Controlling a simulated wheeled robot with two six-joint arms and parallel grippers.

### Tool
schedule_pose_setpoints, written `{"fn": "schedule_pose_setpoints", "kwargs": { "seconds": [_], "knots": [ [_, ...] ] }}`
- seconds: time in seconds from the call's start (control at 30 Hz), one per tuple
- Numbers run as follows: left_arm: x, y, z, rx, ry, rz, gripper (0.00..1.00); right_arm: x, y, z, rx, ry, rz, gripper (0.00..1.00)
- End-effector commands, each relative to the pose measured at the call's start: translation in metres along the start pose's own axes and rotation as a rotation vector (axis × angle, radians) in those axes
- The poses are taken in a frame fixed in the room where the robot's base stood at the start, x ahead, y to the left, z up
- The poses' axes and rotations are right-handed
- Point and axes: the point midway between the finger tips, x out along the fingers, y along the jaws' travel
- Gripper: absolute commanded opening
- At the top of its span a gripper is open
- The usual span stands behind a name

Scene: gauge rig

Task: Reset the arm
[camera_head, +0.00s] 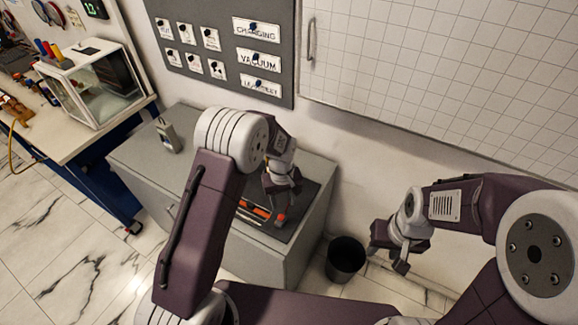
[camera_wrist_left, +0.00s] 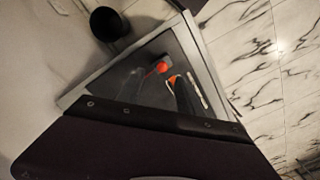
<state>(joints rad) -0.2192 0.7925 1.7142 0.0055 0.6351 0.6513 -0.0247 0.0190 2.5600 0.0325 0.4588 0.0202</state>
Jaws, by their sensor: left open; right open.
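My left arm reaches in over a grey cabinet (camera_head: 150,160). My left gripper (camera_head: 283,190) is open above the dark mat (camera_head: 306,205) on the cabinet's right end, with nothing seen between its fingers. My right gripper (camera_head: 388,252) is open and empty, over the floor to the right of the bin. A red-orange knob (camera_head: 281,217) and an orange and black item (camera_head: 254,209) show on the mat below the left gripper. In the left wrist view the red-orange knob (camera_wrist_left: 162,67) shows near mid-frame.
A black bin (camera_head: 346,260) stands on the floor right of the cabinet. A grey handheld device (camera_head: 168,136) stands on the cabinet's left part. A workbench with a clear-sided box (camera_head: 95,85) is at left.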

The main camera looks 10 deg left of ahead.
Motion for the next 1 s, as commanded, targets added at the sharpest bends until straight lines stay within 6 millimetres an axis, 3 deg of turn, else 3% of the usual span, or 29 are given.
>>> {"fn": "schedule_pose_setpoints", "kwargs": {
  "seconds": [0.17,0.27,0.37,0.43,0.53,0.6,0.73,0.83,1.0],
  "knots": [
    [0.000,-0.002,-0.003,-0.007,0.003,0.002,0.43,0.002,0.000,0.000,0.000,0.000,0.000,0.40],
    [-0.027,-0.002,-0.022,-0.035,0.062,0.046,0.43,0.006,0.000,0.001,0.000,0.000,0.000,0.40],
    [-0.068,-0.028,-0.021,-0.087,0.114,0.081,0.43,0.013,0.000,0.001,0.000,0.000,0.000,0.40],
    [-0.089,-0.056,-0.002,-0.081,0.136,0.092,0.43,0.018,0.000,0.002,0.000,0.000,0.000,0.40],
    [-0.100,-0.097,0.039,0.002,0.154,0.089,0.43,0.023,0.000,0.002,0.000,0.000,0.000,0.40],
    [-0.097,-0.119,0.071,0.095,0.148,0.075,0.43,0.024,0.001,0.003,0.000,0.000,0.000,0.40],
    [-0.077,-0.143,0.118,0.283,0.089,0.041,0.43,0.022,0.000,0.002,0.000,0.000,0.000,0.40],
    [-0.075,-0.143,0.119,0.388,0.098,0.038,0.43,0.022,0.000,0.002,0.000,0.000,0.000,0.40],
    [-0.075,-0.142,0.118,0.416,0.100,0.037,0.43,0.022,0.000,0.002,0.000,0.000,0.000,0.40]
  ]
}}
